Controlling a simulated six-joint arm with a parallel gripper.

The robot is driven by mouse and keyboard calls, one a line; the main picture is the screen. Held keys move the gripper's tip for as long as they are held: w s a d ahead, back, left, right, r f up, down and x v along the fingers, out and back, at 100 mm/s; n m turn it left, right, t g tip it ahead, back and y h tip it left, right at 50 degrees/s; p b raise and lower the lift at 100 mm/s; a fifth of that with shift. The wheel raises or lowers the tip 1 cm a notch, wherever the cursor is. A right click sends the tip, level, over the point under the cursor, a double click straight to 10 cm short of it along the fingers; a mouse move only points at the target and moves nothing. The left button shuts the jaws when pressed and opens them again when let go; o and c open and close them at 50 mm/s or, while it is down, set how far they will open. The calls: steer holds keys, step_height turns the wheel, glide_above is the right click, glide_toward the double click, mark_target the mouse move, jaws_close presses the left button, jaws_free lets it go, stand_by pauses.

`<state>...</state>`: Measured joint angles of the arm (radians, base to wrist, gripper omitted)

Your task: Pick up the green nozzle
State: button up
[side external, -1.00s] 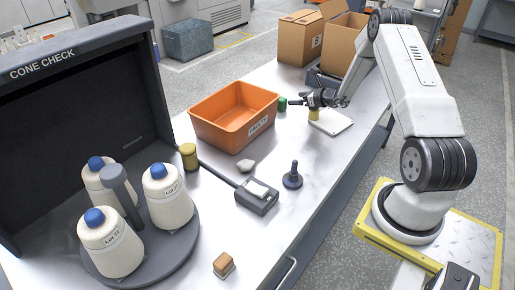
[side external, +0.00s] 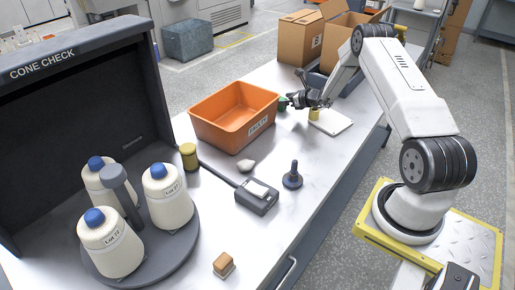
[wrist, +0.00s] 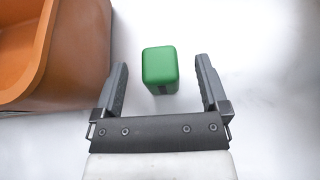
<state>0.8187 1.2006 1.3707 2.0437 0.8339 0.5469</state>
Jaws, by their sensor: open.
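A green piece (wrist: 160,70), the only green thing I see, stands on the white table. In the wrist view it looks like a rounded block, and I cannot make out a nozzle shape. My gripper (wrist: 161,77) is open, with one finger on each side of the green piece and a gap to each. The piece lies level with the fingertips and partly beyond them. In the side view the green piece (side external: 283,103) shows just left of my gripper (side external: 294,101), partly hidden by it.
An orange bin (side external: 194,125) stands close to the left of the green piece; its wall (wrist: 75,70) is near my left finger. A white pad (side external: 335,124) with a yellow piece (side external: 314,114) lies to the right. Cardboard boxes (side external: 297,42) stand behind.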

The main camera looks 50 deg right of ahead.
steer(key=shift+w+f, duration=0.25)
steer(key=shift+w, duration=0.3)
jaws_close()
steer(key=shift+r, duration=0.2)
steer(key=shift+r, duration=0.85)
steer(key=s+a+r, duration=0.7)
steer(key=s+r, duration=0.4)
steer(key=s, duration=0.1)
